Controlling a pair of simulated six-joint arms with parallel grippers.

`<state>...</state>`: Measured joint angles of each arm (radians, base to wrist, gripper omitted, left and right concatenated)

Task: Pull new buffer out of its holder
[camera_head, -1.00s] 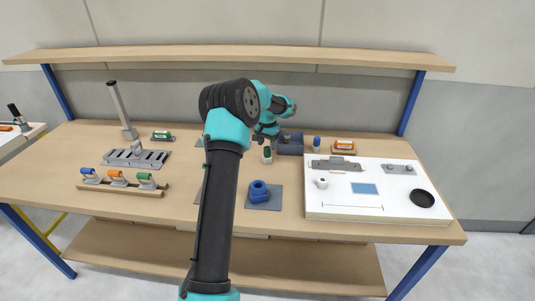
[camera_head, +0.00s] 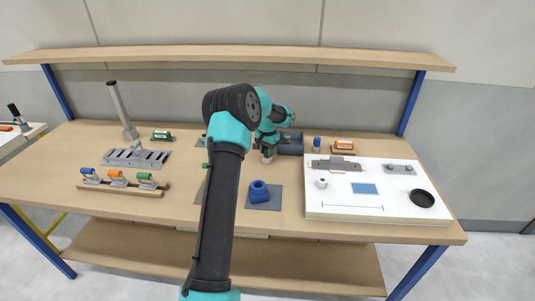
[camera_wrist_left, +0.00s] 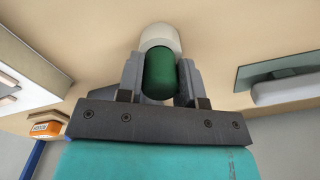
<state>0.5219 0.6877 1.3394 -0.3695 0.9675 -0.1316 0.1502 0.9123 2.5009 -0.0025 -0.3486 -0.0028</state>
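A green cylinder, which I take to be the new buffer (camera_wrist_left: 160,76), stands upright in a white round holder (camera_wrist_left: 160,38). In the head view the holder (camera_head: 268,158) sits on the bench, with the cylinder mostly hidden by my gripper. My left gripper (camera_head: 267,149) is down over it from above. In the left wrist view its two grey fingers (camera_wrist_left: 161,72) stand on either side of the green cylinder, very close to it. I cannot tell whether they press on it. My right gripper is not in view.
A dark blue-grey block (camera_head: 290,144) and a blue cylinder (camera_head: 317,144) are to the right. A white board (camera_head: 345,207) fills the bench's right side. A wooden rack (camera_head: 118,189) lies left. A shelf (camera_head: 240,58) runs above.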

